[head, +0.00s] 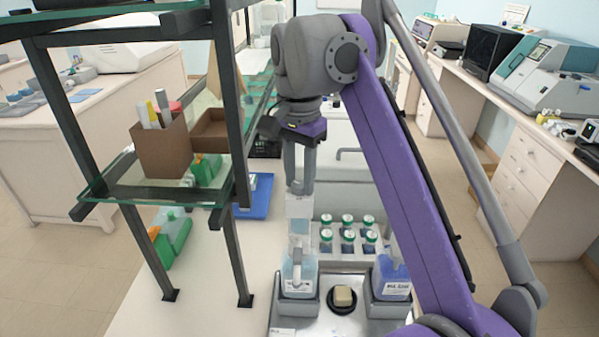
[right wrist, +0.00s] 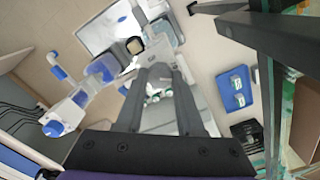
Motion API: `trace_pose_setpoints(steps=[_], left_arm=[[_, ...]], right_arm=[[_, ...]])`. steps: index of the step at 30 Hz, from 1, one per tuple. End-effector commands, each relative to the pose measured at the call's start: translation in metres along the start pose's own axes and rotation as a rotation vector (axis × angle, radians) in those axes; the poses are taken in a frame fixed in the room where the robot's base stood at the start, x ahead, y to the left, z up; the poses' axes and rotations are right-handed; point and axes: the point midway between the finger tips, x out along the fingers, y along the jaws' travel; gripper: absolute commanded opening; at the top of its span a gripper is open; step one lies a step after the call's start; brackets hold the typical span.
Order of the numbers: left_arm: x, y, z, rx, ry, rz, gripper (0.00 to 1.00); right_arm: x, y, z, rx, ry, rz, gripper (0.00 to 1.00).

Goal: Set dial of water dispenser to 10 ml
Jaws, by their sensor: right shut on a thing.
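A dispenser bottle with pale blue liquid (head: 297,272) stands upright in a grey holder, with a whitish, clear dispenser top (head: 299,212) and a spout at its front. My right gripper (head: 300,188) points down from above and is shut on the dispenser top. In the right wrist view the two dark fingers of my right gripper (right wrist: 157,72) close in near the middle and hide most of what they hold. The dial and its setting cannot be made out. A second bottle with bluer liquid (head: 391,272) stands to the right, partly behind my arm. My left gripper is out of view.
A rack of green-capped jars (head: 347,232) stands behind the bottles. A black dish with a beige block (head: 342,298) sits between them. A shelf frame (head: 228,130) rises close on the left. A blue tray (head: 256,198) lies behind it.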

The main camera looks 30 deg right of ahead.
Motion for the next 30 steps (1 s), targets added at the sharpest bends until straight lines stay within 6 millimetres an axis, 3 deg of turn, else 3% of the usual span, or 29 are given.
trace_pose_setpoints(steps=[15,30], left_arm=[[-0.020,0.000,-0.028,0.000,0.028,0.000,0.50],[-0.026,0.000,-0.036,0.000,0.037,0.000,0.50]], right_arm=[[-0.002,0.000,0.000,-0.420,0.000,-0.002,0.00],[-0.001,0.000,0.000,-0.600,0.000,0.000,0.00]])
